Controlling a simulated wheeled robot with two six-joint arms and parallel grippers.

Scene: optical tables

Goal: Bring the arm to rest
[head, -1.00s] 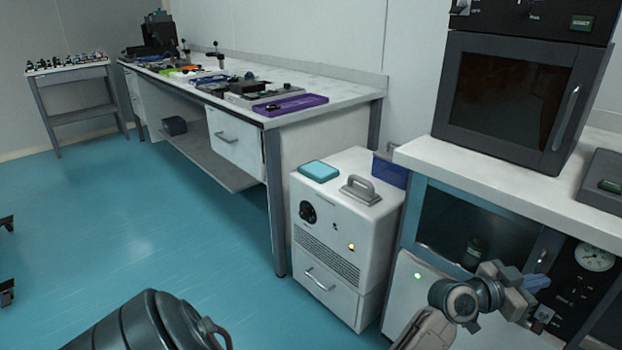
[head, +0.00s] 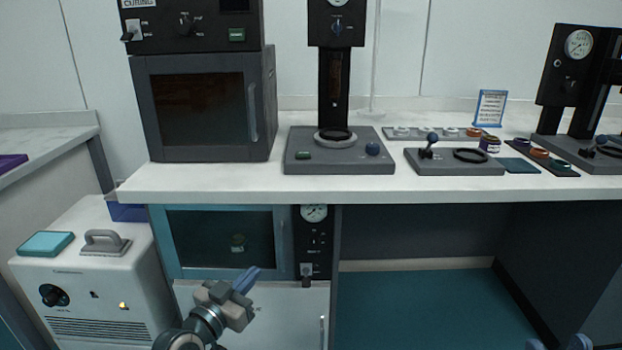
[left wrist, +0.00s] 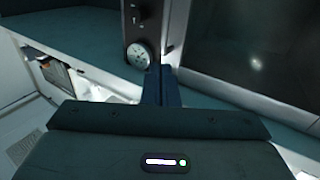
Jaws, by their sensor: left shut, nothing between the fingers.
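My left gripper (head: 246,281) is in the lower left of the head view, in front of the cabinet with the blue-framed window. Its blue fingers point up and to the right, shut with nothing between them. In the left wrist view the closed fingers (left wrist: 161,86) stand upright in the middle, with a round gauge (left wrist: 139,55) behind them. At the bottom right edge of the head view, only the blue tips of what looks like my right gripper (head: 562,343) show. Its jaws cannot be judged.
A white bench (head: 350,186) spans the view, carrying a dark oven (head: 203,105), a press (head: 337,155) and several small parts. A white wheel-less looking unit (head: 85,285) stands at left. Below the bench at right is an open bay (head: 430,305).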

